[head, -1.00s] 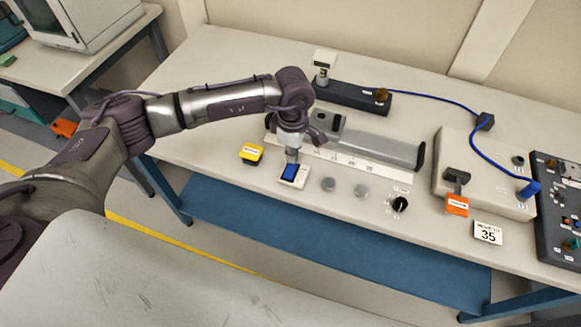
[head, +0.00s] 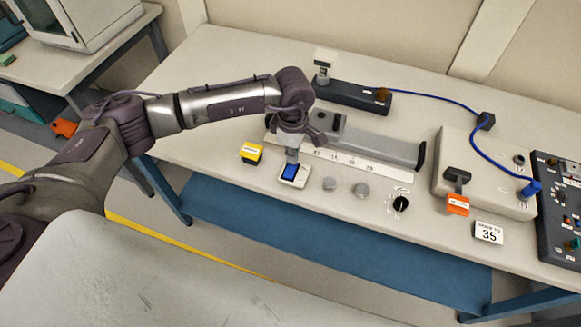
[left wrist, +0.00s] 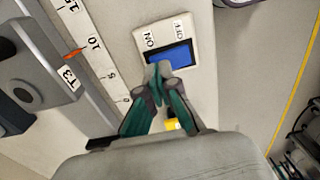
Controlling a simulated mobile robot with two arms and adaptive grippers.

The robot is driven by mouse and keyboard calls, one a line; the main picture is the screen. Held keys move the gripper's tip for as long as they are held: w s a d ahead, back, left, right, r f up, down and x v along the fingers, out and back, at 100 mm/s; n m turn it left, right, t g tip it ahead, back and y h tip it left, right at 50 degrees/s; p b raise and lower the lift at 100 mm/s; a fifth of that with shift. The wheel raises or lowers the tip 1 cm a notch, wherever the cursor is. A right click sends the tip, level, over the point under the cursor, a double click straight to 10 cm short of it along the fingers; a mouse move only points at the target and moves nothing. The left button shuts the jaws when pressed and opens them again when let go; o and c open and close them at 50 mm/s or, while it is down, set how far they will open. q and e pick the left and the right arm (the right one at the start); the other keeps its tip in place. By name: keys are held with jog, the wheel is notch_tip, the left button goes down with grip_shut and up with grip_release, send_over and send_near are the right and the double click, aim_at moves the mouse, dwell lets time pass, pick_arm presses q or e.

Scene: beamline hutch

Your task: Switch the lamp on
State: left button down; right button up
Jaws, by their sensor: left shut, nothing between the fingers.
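A blue rocker switch (head: 290,171) in a white plate sits near the front edge of the bench. It also shows in the left wrist view (left wrist: 172,56), with ON and OFF labels on its plate. My left gripper (head: 291,161) is shut and empty, pointing down at the switch. In the left wrist view its closed fingertips (left wrist: 160,71) overlap the near edge of the blue rocker. I cannot tell whether they touch it. The rocker's tilt is not clear. No lamp can be made out for certain. My right gripper is not in view.
A yellow-topped block (head: 251,152) is left of the switch; two grey round buttons (head: 345,188) and a black knob (head: 400,203) are to its right. A grey rail device (head: 375,145) with a scale lies behind. A control box (head: 480,170) with a blue cable stands further right.

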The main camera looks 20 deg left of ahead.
pick_arm(q)
jog(key=shift+f+b, duration=0.95)
jog(key=shift+f, duration=0.1)
dwell(0.4)
jog(key=shift+r+p, duration=1.75)
jog(key=shift+r, duration=1.8)
